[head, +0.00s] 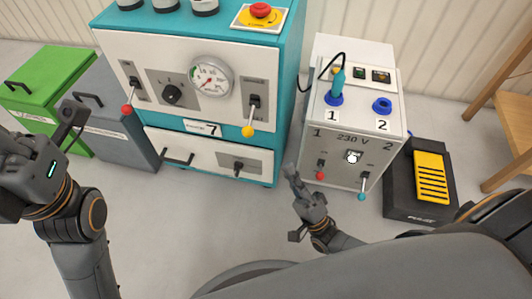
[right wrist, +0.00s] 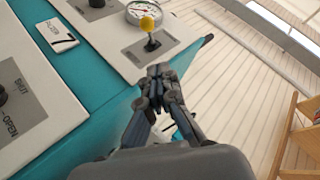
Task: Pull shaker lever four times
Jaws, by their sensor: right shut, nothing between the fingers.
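The teal machine (head: 190,33) has a white front panel with two levers. One lever has a red ball (head: 127,109) on the left; the other has a yellow ball (head: 248,131) on the right. Their small labels are too blurred to read. My right gripper (head: 289,170) is shut and empty, below and right of the yellow ball, apart from it. In the right wrist view its fingertips (right wrist: 160,72) lie below the yellow-ball lever (right wrist: 150,38), with a gap between.
A pressure gauge (head: 210,76) sits between the levers. A drawer (head: 210,155) is below. A 230 V box (head: 350,150) with red and teal levers stands right of my right gripper, near a black pedal with yellow top (head: 431,177). Green and grey bins stand left.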

